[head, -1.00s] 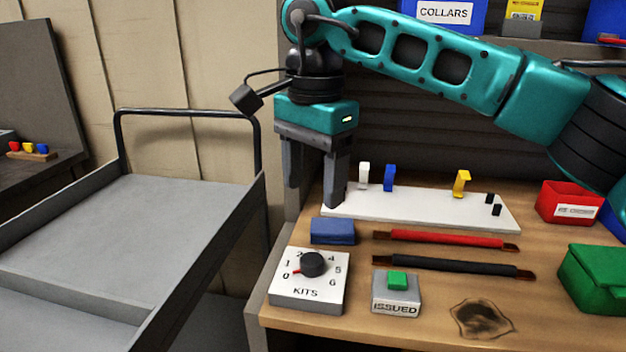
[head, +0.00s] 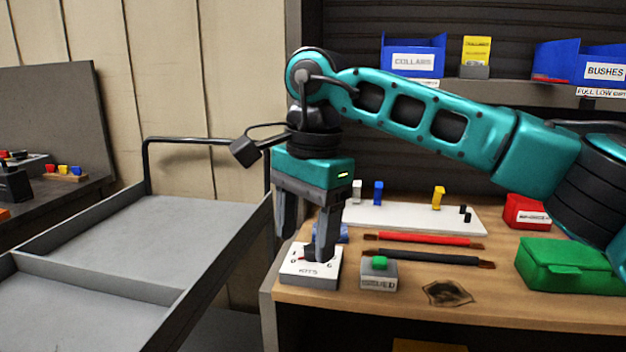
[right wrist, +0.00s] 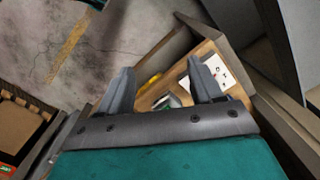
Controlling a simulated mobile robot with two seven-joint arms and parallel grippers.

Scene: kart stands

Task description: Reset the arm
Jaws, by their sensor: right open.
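My right gripper (head: 303,248) hangs with its fingers pointing down at the table's left end, open and empty. In the head view its right finger overlaps the white KITS dial box (head: 308,281) and hides the knob. I cannot tell the gap between them. In the right wrist view the two fingers (right wrist: 160,70) are spread apart with nothing between them but background. My left gripper is not in view.
The wooden table (head: 500,308) holds a grey ISSUED box (head: 378,281) with a green button, red (head: 425,240) and black (head: 430,258) bars, a white board (head: 400,217), a red bin (head: 525,212) and a green case (head: 565,268). An empty grey cart (head: 150,235) stands left.

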